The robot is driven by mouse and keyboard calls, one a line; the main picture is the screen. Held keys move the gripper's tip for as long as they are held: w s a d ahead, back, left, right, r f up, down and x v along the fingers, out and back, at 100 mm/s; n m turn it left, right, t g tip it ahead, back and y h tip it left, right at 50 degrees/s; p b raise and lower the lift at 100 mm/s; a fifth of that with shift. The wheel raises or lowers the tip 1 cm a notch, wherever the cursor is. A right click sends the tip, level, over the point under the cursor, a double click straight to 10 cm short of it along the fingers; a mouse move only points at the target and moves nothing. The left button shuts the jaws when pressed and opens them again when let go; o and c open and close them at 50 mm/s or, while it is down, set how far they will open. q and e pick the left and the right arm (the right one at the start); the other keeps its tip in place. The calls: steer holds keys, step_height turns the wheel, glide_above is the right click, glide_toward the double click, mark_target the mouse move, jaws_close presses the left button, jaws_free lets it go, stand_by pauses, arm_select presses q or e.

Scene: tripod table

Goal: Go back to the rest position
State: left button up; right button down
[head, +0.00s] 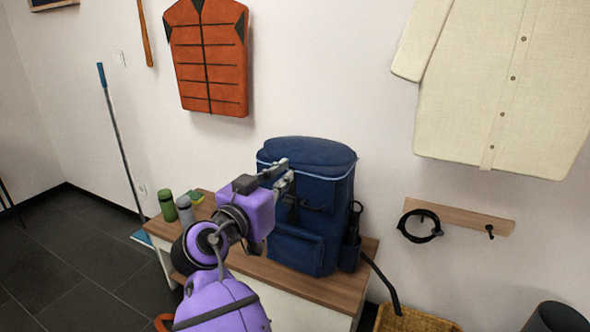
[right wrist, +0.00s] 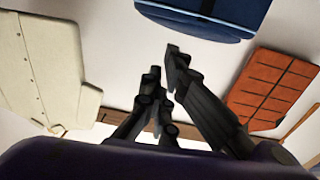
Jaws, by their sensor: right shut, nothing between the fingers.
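My right gripper (head: 282,177) is in front of the upper part of a blue backpack (head: 318,160) in the head view. Its fingers are shut with nothing between them. In the right wrist view the fingers of the gripper (right wrist: 163,68) reach up toward the backpack (right wrist: 205,14), of which only a part shows at the top edge. I cannot tell whether the fingertips touch the backpack. The backpack stands upright on a wooden bench (head: 215,262). My left gripper is not in view.
A green bottle (head: 168,206) and a grey bottle (head: 185,210) stand at the bench's left end. An orange vest (head: 208,60), a cream shirt (head: 490,90) and a hook rail (head: 470,215) hang on the wall. A wicker basket (head: 410,321) is at the bottom right. The floor at left is mostly clear.

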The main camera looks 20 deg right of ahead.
steer(key=shift+v, duration=1.45)
